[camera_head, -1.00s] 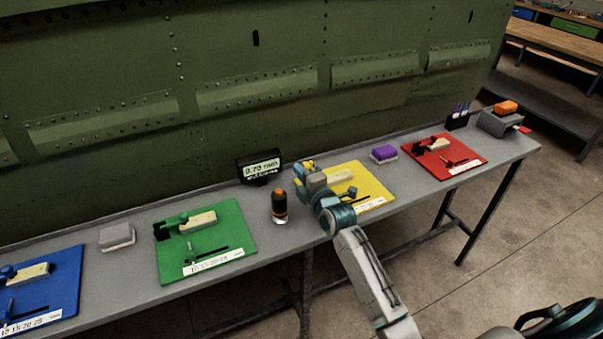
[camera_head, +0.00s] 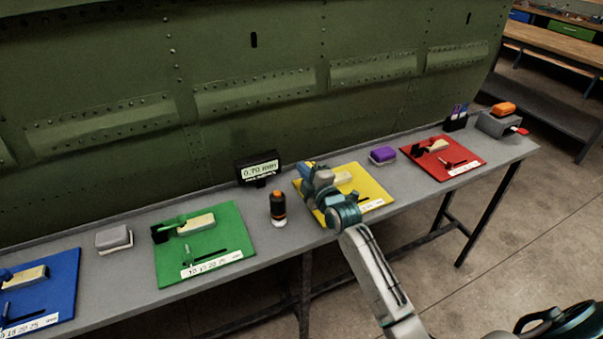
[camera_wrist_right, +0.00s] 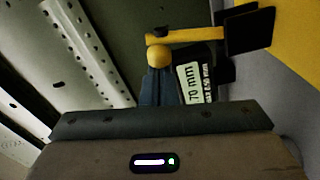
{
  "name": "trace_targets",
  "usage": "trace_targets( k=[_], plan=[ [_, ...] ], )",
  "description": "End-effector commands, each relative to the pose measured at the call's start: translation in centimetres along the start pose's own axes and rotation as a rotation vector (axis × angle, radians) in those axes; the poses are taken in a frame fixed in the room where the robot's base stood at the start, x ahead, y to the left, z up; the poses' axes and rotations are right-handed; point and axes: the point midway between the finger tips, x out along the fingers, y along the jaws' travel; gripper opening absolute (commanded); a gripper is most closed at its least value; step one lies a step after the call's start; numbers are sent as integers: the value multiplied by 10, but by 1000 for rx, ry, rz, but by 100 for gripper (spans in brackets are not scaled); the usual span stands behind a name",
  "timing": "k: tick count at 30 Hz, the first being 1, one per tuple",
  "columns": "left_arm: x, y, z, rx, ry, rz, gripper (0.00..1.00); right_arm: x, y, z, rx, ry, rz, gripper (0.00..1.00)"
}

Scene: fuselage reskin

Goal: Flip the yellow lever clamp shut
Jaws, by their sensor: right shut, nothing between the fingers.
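The yellow board (camera_head: 376,190) lies on the bench, with its yellow lever clamp (camera_head: 309,166) at the back left corner, mostly hidden by my right gripper. In the right wrist view the clamp's yellow lever (camera_wrist_right: 197,35) shows as a bar with a round knob, joined to a dark block. My right gripper (camera_head: 308,178) is over the left part of the board, close to the clamp. Its shut, empty fingers (camera_wrist_right: 155,87) appear just below the knob in the wrist view. I cannot tell whether they touch it. My left gripper is not in view.
A display (camera_head: 258,169) reading 0.70 mm and an orange-topped dark cylinder (camera_head: 278,208) stand left of the yellow board. Green (camera_head: 228,238), blue (camera_head: 60,290) and red (camera_head: 463,157) boards share the bench. The green panel rises behind.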

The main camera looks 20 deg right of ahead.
Motion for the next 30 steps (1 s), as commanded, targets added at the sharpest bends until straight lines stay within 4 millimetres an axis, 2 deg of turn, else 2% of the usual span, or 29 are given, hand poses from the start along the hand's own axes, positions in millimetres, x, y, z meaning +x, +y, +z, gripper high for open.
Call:
trace_targets(
  k=[18, 22, 30],
  plan=[
    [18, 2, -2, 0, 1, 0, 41, -2, 8, 43, 564, 0, 26, 0],
    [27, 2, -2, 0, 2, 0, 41, -2, 6, 51, 560, 0, 26, 0],
    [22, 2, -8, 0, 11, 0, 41, -2, 9, 50, 560, 0, 26, 0]
  ],
)
